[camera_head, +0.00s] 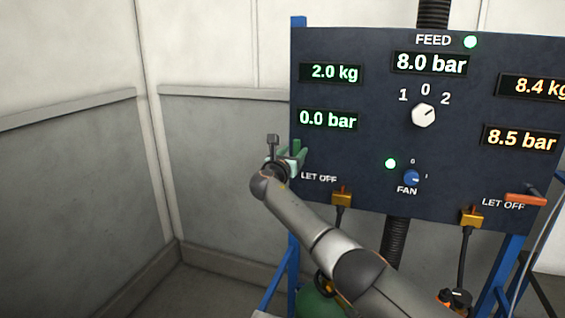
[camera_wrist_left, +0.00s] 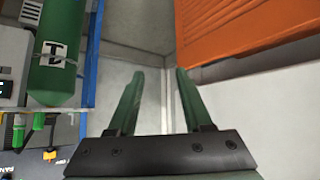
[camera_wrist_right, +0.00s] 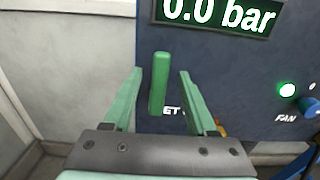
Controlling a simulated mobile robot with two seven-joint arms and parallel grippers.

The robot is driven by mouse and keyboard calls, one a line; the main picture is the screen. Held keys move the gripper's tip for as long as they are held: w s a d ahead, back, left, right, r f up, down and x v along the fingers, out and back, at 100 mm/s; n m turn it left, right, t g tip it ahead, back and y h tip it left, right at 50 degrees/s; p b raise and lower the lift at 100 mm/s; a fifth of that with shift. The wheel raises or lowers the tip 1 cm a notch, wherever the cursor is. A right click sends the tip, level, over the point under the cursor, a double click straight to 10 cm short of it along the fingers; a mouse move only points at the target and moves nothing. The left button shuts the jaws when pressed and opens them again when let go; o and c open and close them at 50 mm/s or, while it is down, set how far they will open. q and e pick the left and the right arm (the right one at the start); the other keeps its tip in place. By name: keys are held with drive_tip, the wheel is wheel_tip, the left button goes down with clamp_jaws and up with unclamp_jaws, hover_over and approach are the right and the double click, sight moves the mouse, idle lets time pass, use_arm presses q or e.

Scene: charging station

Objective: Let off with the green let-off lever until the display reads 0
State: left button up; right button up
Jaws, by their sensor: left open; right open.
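The green let-off lever (camera_wrist_right: 159,83) stands upright on the dark panel in the right wrist view, above the partly hidden LET OFF label. My right gripper (camera_wrist_right: 160,98) is open, with one finger on each side of the lever and visible gaps to both. In the head view, my right gripper (camera_head: 283,160) is at the panel's left edge and partly covers the lever. The left pressure display (camera_head: 328,120) reads 0.0 bar, and the display above it (camera_head: 335,72) reads 2.0 kg. My left gripper (camera_wrist_left: 158,85) is open and empty, away from the panel.
An orange lever (camera_head: 526,200) is at the panel's right, below displays of 8.4 kg and 8.5 bar. The feed display (camera_head: 430,64) reads 8.0 bar, above a white knob (camera_head: 423,115). A blue fan knob (camera_head: 411,177) sits lower. A green cylinder (camera_wrist_left: 62,50) shows in the left wrist view.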

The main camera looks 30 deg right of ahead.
drive_tip(key=v, duration=0.9)
drive_tip(key=shift+s+a, duration=0.15)
drive_tip(key=shift+f, duration=0.1)
